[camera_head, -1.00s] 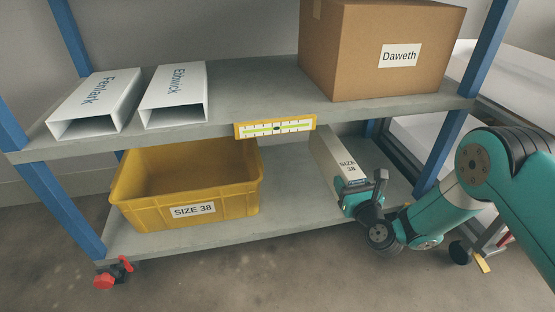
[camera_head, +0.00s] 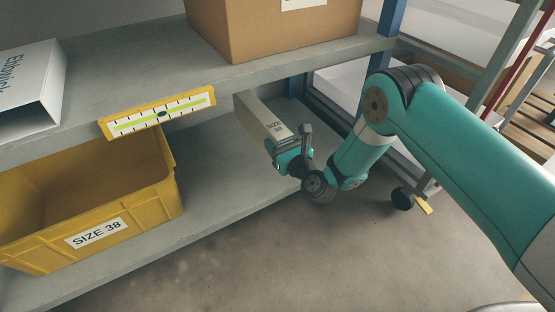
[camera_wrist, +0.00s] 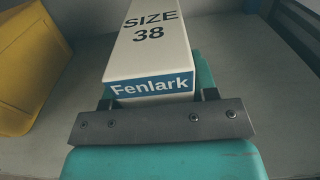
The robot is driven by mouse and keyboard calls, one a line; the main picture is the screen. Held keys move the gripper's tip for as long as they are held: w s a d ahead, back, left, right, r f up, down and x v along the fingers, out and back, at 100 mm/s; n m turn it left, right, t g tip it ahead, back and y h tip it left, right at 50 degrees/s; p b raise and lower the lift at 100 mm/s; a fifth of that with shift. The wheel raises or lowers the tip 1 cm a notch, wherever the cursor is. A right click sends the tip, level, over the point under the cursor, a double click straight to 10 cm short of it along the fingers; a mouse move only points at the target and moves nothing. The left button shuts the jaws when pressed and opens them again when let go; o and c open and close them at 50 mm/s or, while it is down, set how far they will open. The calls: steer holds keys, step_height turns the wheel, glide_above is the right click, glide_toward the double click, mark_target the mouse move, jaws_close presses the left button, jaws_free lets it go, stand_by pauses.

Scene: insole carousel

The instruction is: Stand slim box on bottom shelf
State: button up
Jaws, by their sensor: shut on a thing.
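The slim box (camera_head: 262,118) is pale, with "SIZE 38" on it, and stands inside the bottom level of the rack. In the wrist view the slim box (camera_wrist: 150,50) also shows a blue "Fenlark" label on its near end. My gripper (camera_head: 288,146) is shut on its near end; in the wrist view my gripper (camera_wrist: 155,100) spans that end. The bottom shelf (camera_head: 215,190) is grey, and the box is over its right part. I cannot tell whether the box's underside touches the shelf. Its far end is partly hidden by the upper shelf.
A yellow "SIZE 38" bin (camera_head: 140,215) stands to the left on the bottom shelf, with free shelf between. A yellow gauge strip (camera_head: 160,113) hangs on the upper shelf edge. A cardboard box (camera_head: 270,30) and a white box (camera_head: 30,85) are above. A blue post (camera_head: 390,18) is at right.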

steer(key=shift+f+b, duration=1.3)
steer(key=shift+f, duration=0.8)
steer(key=o, duration=1)
